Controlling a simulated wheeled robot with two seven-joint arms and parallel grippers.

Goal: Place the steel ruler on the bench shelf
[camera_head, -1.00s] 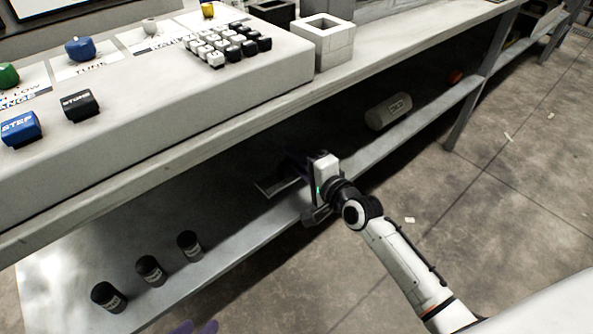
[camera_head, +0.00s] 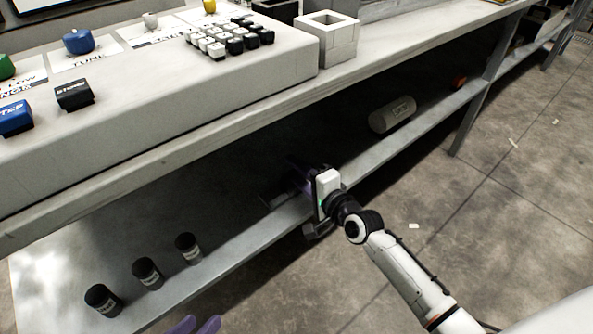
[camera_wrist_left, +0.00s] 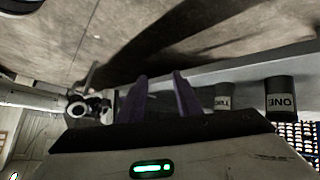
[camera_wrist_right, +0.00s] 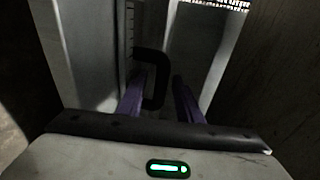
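The steel ruler (camera_head: 272,200) lies low at the shelf's front part in the head view, partly hidden by my right gripper and in shadow. In the right wrist view, its tick-marked edge (camera_wrist_right: 130,35) and a black loop-shaped handle (camera_wrist_right: 153,75) show. My right gripper (camera_wrist_right: 160,85) has its purple fingers apart, with the handle between them; a gap shows beside the right finger. The bench shelf (camera_head: 235,248) runs under the bench top. My left gripper (camera_head: 195,325) is at the bottom edge of the head view; its fingers are apart and empty in the left wrist view (camera_wrist_left: 160,82).
Three dark labelled canisters (camera_head: 146,272) stand on the shelf's near left part. A pale cylinder (camera_head: 392,114) lies farther right, with a small orange thing (camera_head: 459,82) beyond. The bench top's edge (camera_head: 180,140) overhangs the shelf. A bench leg (camera_head: 476,110) stands right.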

